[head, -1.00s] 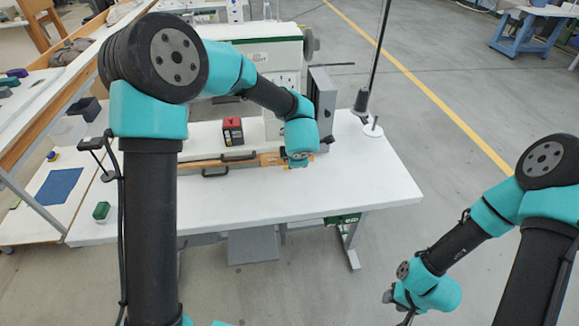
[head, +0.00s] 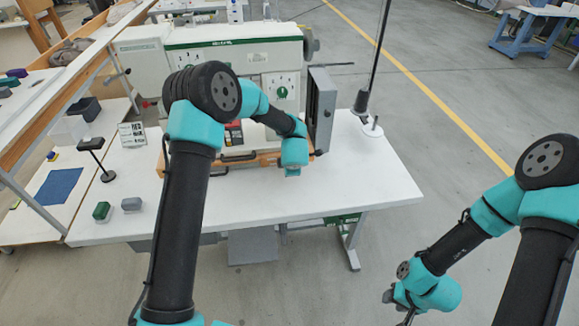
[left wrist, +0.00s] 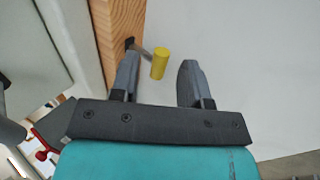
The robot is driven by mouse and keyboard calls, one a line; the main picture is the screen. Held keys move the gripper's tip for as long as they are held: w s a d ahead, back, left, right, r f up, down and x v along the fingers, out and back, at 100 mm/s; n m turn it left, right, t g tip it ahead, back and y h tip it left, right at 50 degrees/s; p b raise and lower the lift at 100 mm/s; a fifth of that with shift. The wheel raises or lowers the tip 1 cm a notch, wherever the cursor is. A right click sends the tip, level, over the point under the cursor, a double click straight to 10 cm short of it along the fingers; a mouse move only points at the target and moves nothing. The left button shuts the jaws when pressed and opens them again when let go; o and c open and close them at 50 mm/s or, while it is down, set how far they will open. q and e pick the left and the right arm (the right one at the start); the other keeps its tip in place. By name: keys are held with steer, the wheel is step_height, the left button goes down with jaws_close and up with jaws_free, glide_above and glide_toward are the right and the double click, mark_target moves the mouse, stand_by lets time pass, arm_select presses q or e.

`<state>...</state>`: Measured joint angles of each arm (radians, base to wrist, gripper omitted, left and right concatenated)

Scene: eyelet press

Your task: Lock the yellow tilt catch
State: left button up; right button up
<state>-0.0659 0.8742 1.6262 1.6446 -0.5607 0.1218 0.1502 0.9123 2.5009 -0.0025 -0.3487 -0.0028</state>
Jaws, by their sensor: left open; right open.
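The yellow catch (left wrist: 159,63) shows in the left wrist view as a short upright cylinder on a thin metal arm, beside the edge of a wooden board (left wrist: 118,30). My left gripper (left wrist: 160,58) is open, with the yellow piece between the directions of its two fingers, nearer the left finger. I cannot tell whether either finger touches it. In the head view my left gripper (head: 292,171) is at the front edge of the wooden board (head: 265,160), and the catch is hidden there. My right gripper (head: 398,298) is open, low at the right, away from the table.
The press (head: 240,55) stands behind the board on the white table (head: 330,190). A grey upright panel (head: 320,108) is right of my left wrist. A red and black box (head: 234,132) is partly hidden by my arm. Green (head: 101,211) and grey blocks (head: 131,204) lie at the left.

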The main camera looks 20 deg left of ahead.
arm_select(q)
steer(key=shift+w+f, duration=0.15)
steer(key=shift+f, duration=0.05)
jaws_close()
stand_by(0.3)
steer(key=shift+a+r+g, duration=0.2)
steer(key=shift+r+g, duration=0.05)
steer(key=shift+g, duration=0.35)
steer(key=shift+w+r+g+h, duration=0.3)
steer(key=shift+r+g+h, duration=0.1)
steer(key=shift+g+h, duration=0.25)
steer(key=shift+r, duration=0.1)
jaws_free()
